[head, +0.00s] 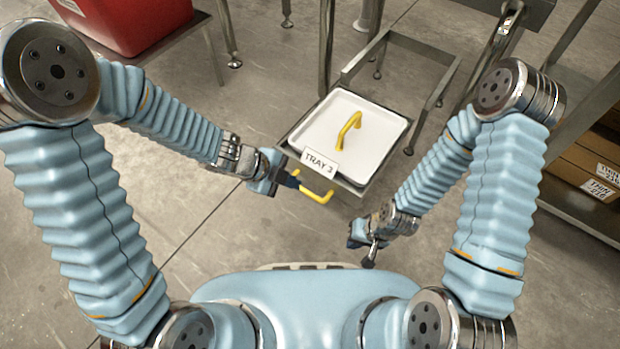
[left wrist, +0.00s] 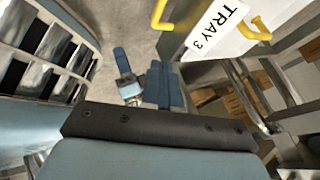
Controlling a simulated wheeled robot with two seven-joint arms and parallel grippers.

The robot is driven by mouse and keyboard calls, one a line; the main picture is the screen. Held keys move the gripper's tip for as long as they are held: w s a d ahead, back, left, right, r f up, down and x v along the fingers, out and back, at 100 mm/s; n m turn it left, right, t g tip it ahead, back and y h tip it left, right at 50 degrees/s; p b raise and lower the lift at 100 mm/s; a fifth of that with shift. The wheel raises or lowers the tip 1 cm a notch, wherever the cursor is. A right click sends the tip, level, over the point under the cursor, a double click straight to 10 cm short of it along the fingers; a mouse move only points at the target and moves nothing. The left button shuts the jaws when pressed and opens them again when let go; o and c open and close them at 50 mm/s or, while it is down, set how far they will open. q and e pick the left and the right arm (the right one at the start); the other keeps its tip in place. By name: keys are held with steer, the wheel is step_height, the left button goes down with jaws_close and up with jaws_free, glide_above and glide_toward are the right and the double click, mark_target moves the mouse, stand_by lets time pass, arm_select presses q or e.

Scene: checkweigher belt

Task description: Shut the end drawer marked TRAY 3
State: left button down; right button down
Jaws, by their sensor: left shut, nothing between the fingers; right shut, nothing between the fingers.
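The TRAY 3 drawer (head: 352,187) stands pulled out from its steel frame towards me, with a white tray (head: 372,125) in it. A yellow handle (head: 318,194) is on its front, below the TRAY 3 label (head: 320,163). In the left wrist view, the label (left wrist: 214,27) and front handle (left wrist: 159,17) lie beyond the fingers. My right gripper (head: 369,260) is shut and empty, nearer my body.
A red bin (head: 125,22) stands on a stand at the upper left. Steel frame legs (head: 325,50) rise behind and beside the drawer. Cardboard boxes (head: 590,170) sit on a shelf at the right. The floor left of the drawer is clear.

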arm_select(q)
steer(key=b, duration=0.8)
glide_toward(333, 185)
step_height(333, 185, down, 5)
steer(key=s, duration=0.2)
steer(key=shift+w+d+r+p, duration=0.25)
steer(key=shift+w+d+p, duration=0.15)
steer(key=shift+d+p, duration=0.15)
steer(key=shift+w+d+r+p, duration=0.3)
steer(key=shift+w+d+p, duration=0.1)
steer(key=shift+p, duration=0.25)
steer(key=shift+w+d+f, duration=0.1)
steer(key=shift+w+d, duration=0.3)
steer(key=shift+w, duration=0.15)
steer(key=shift+w, duration=0.1)
